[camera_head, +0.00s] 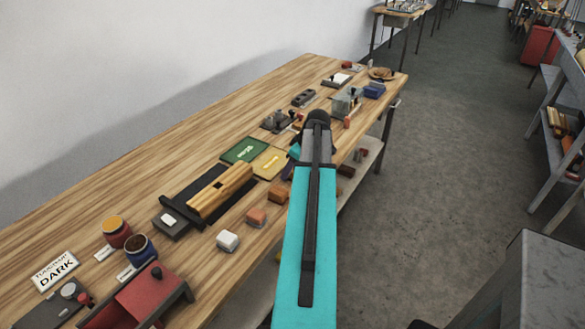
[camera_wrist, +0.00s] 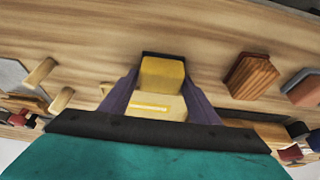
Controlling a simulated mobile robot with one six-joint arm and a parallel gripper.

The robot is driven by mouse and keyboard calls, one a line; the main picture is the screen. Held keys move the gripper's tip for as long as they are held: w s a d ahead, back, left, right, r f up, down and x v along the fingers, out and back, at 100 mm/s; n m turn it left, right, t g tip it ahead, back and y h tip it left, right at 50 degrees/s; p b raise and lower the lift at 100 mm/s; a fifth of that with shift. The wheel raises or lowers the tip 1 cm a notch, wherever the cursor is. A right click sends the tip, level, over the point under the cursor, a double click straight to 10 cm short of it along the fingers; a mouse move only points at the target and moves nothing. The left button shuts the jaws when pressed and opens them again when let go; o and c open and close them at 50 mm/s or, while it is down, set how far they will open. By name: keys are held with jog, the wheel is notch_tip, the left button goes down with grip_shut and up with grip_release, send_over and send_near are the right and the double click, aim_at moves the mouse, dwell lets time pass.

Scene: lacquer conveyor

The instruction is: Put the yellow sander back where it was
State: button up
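The yellow sander (camera_wrist: 162,75) is a small yellow block with a dark edge. In the wrist view it sits between the two purple fingers of my gripper (camera_wrist: 160,82), which appear closed on its sides. A pale yellow panel with a bright stripe (camera_wrist: 155,107) shows just below it, between the fingers. In the head view my arm hides the sander and most of the gripper; only a bit of purple shows beside the arm. Whether the sander touches the table cannot be told.
Orange (camera_head: 257,217), brown (camera_head: 278,192) and white (camera_head: 228,241) blocks line the wooden table's (camera_head: 190,150) front edge. Green (camera_head: 245,150) and yellow (camera_head: 270,162) mats lie behind. A wooden piece (camera_head: 220,192) rests on a dark stand. A red drawer box (camera_head: 140,295) stands at the near end.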

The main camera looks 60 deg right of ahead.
jog(key=shift+o, duration=0.9)
jog(key=shift+r, duration=0.2)
jog(key=b+v, duration=0.2)
jog(key=v, duration=1)
jog(key=shift+s+f, duration=0.1)
jog(key=shift+s, duration=0.05)
dwell(0.3)
